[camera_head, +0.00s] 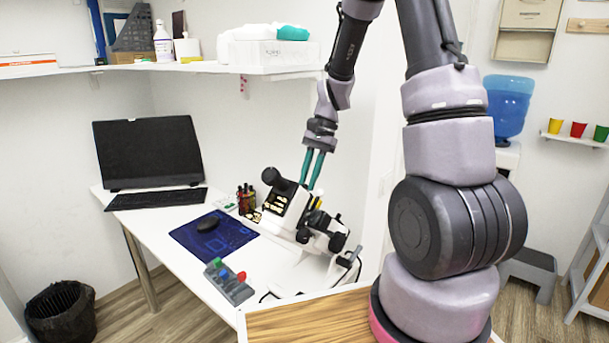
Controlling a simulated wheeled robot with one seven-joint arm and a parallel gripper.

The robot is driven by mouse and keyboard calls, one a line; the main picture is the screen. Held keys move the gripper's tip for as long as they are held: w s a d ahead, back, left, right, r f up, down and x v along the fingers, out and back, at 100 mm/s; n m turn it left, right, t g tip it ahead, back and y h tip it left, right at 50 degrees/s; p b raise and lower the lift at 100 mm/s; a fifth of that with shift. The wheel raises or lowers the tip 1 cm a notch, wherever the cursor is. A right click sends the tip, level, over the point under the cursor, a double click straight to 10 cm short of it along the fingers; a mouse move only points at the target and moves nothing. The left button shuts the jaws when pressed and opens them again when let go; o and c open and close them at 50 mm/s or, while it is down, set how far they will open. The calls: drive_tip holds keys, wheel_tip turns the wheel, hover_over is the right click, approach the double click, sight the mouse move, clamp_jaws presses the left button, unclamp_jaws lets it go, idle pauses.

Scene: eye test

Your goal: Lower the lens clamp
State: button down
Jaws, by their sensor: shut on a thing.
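A white and black lens-measuring device (318,222) stands tilted on the right part of the white desk, with a black eyepiece (272,176) at its upper left and black knobs at its lower right. My gripper (309,187) comes down from above with two long teal fingers, close together, and their tips reach the upper middle of the device. The fingers are shut on a small part there, which appears to be the lens clamp. The clamp is too small and too covered by the fingertips and device body to make out its shape or height.
The white desk (180,230) also holds a monitor (148,152), a keyboard (157,199), a mouse (207,224) on a blue mat (190,238), and a grey block with coloured knobs (229,283). A shelf (270,69) hangs above. A wooden-topped surface (300,322) is in front.

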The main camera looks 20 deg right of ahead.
drive_tip(key=shift+w+d+f, duration=0.1)
drive_tip(key=shift+d, duration=0.05)
drive_tip(key=c, duration=0.8)
unclamp_jaws()
drive_tip(key=shift+o, duration=0.2)
wheel_tip(320, 180, up, 10)
